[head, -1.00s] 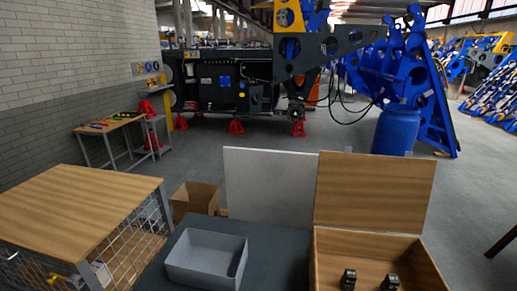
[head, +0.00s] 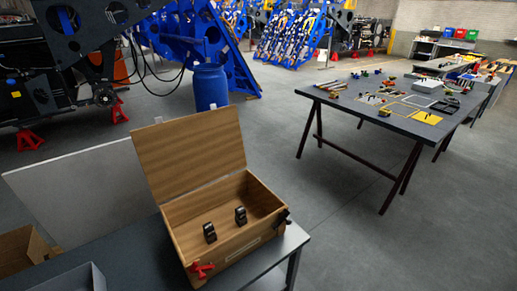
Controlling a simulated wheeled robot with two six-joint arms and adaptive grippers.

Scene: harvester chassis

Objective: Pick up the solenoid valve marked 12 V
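Two small dark upright parts stand inside an open wooden box: a left dark part (head: 210,233) and a right dark part (head: 241,216). They look like solenoid valves, but no 12 V marking can be read on either. The wooden box (head: 230,248) stands on a dark table with its lid (head: 190,152) raised at the back. Neither of my grippers shows in the head view.
A red part (head: 201,270) and a black part (head: 284,218) are at the box's front. A grey bin (head: 75,280) stands left of the box. A dark workbench (head: 405,108) with tools and parts stands at the right. Open floor (head: 310,190) lies between the tables.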

